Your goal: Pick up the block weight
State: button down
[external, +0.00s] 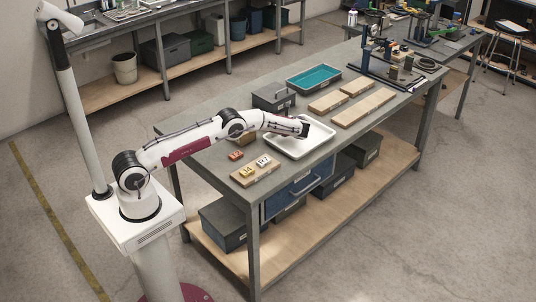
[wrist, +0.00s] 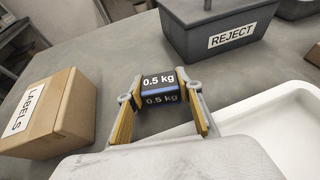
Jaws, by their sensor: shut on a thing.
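The block weight (wrist: 159,88) is a small dark block with a blue stripe and "0.5 kg" printed on two faces. In the wrist view my gripper (wrist: 161,92) is shut on it, with one yellow-padded finger on each side. The block looks level between the fingers. In the external view my gripper (external: 304,130) is above the white tray (external: 325,143); the weight cannot be made out there. In the wrist view the white tray (wrist: 290,130) lies to the right of the fingers.
A cardboard LABELS box (wrist: 50,112) stands left of my gripper, and a grey REJECT bin (wrist: 225,35) stands beyond it. On the bench are red pieces (external: 236,155), a wooden board with yellow and white pieces (external: 256,172), a teal tray (external: 313,77) and wooden planks (external: 363,107).

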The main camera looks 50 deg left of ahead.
jog(key=shift+r, duration=0.1)
jog(key=shift+r, duration=4.95)
